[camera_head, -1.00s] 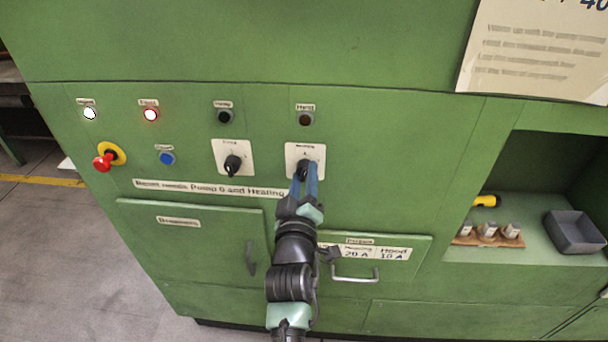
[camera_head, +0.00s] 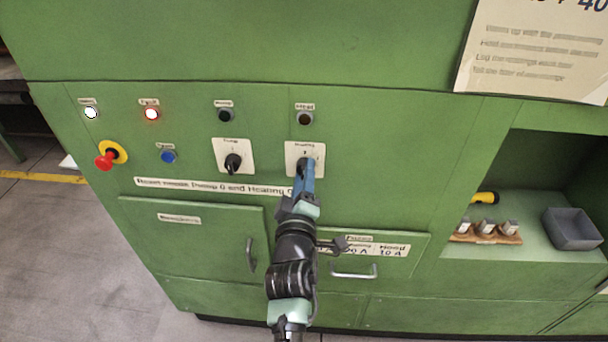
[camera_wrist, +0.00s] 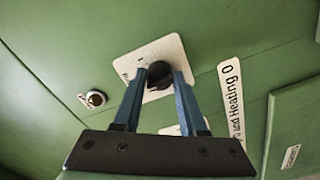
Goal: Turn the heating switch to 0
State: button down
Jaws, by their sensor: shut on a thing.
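The heating switch is a black rotary knob (camera_wrist: 159,74) on a white square plate (camera_head: 291,153) on the green panel. In the head view the knob is mostly hidden behind my fingers. My gripper (camera_head: 306,168) reaches up to it from below. In the wrist view my gripper (camera_wrist: 160,84) has its two blue fingers on either side of the knob, shut on it. The knob's pointer direction cannot be made out.
The similar pump switch (camera_head: 233,162) sits just left. A red emergency stop button (camera_head: 105,160), a blue button (camera_head: 168,157) and several lamps share the panel. Door handles (camera_head: 354,272) stick out below. An open niche at right holds a grey bin (camera_head: 573,230).

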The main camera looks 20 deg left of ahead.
jog(key=shift+c, duration=2.3)
grip_release()
jog(key=v, duration=1.3)
jog(key=shift+p, duration=0.4)
jog(key=shift+r, duration=0.1)
